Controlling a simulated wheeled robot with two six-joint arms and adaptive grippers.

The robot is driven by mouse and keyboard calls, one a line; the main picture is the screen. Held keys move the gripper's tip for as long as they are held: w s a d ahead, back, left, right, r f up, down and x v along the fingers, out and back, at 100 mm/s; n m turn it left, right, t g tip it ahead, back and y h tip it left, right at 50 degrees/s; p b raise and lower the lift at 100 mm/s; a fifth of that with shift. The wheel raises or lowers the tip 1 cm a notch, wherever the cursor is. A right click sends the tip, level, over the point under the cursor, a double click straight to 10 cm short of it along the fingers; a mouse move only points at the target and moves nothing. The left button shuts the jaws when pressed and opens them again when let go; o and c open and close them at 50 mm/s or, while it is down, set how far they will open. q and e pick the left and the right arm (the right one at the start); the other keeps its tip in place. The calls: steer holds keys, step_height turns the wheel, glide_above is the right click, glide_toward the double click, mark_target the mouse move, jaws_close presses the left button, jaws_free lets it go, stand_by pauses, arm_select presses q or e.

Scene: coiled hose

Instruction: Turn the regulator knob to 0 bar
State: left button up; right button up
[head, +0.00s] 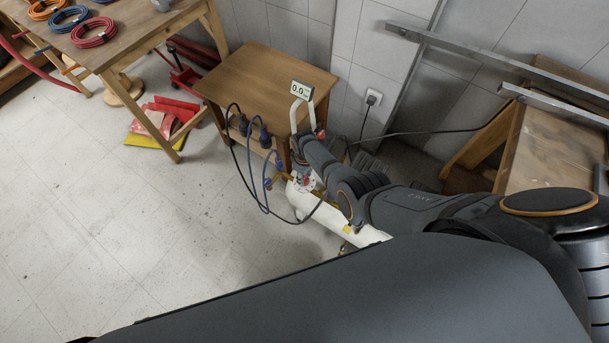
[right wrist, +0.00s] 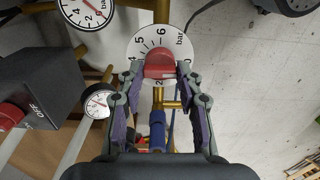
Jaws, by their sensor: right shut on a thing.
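The red regulator knob (right wrist: 160,65) sits on a white round dial (right wrist: 143,33) marked in bar, in the right wrist view. The 5 and 6 show above the knob and a 2 below it; other marks are partly covered by the fingers. I cannot tell which mark the knob points to. My right gripper (right wrist: 159,74) is shut on the knob, one finger at each side. In the head view my right arm reaches to the white compressor (head: 304,202), and the knob cannot be made out there. A small display (head: 301,90) reads 0.0. My left gripper is not in view.
Two gauges (right wrist: 87,11) (right wrist: 97,101) and a black switch box (right wrist: 40,82) with a red button are left of the knob. Dark hoses (head: 238,160) hang beside a small wooden table (head: 265,75). Open floor (head: 100,220) lies left.

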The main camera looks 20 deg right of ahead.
mark_target(305, 178)
steer(key=o, duration=1.1)
steer(key=shift+o, duration=0.2)
steer(key=shift+r, duration=0.1)
step_height(305, 178, up, 12)
steer(key=shift+f, duration=0.2)
